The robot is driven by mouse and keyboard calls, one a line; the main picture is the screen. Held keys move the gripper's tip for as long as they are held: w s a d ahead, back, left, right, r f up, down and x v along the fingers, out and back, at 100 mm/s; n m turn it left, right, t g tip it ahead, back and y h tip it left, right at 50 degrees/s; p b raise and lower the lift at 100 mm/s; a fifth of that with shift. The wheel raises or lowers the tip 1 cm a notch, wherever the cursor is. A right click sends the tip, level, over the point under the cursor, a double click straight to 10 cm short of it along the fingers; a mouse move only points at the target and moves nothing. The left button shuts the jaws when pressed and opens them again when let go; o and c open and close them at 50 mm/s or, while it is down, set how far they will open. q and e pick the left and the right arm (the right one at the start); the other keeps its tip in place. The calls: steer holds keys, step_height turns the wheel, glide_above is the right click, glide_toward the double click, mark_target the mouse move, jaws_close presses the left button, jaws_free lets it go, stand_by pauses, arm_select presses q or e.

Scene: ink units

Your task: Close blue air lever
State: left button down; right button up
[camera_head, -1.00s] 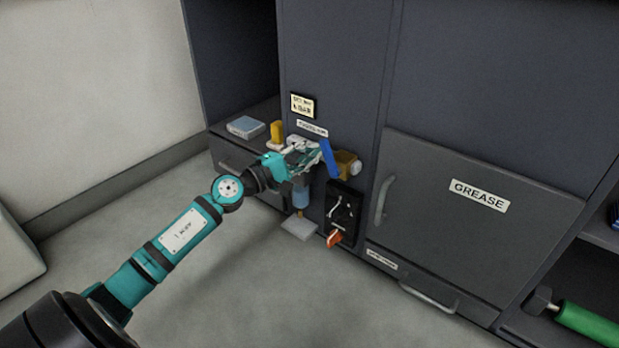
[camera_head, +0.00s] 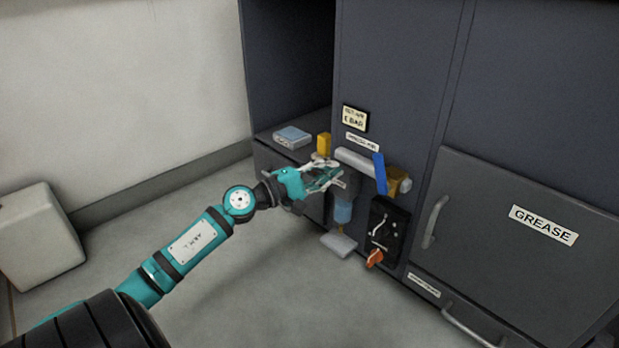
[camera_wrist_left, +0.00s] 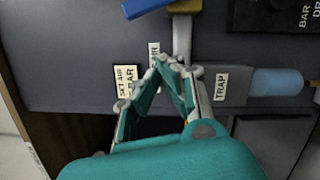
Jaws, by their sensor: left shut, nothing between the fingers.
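The blue air lever (camera_head: 379,172) sits on the brass valve (camera_head: 398,182) at the right end of a grey pipe on the cabinet front. It slants a little off vertical, across the pipe. In the left wrist view the blue lever (camera_wrist_left: 147,8) shows at the top edge, partly cut off. My left gripper (camera_head: 338,171) is shut and empty, left of the lever and apart from it, in front of the pipe and trap. In the left wrist view its fingertips (camera_wrist_left: 172,62) meet below the lever. My right gripper is not in view.
A black panel (camera_head: 384,228) with an orange-red knob (camera_head: 375,258) is below the valve. A blue trap bowl (camera_head: 343,210) hangs beneath the pipe, above a grey pad (camera_head: 339,245). A GREASE door (camera_head: 500,235) is at right. Open floor lies at left.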

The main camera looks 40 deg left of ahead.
arm_select(q)
steer(key=v, duration=0.5)
steer(key=shift+p, duration=0.35)
steer(key=shift+w, duration=0.1)
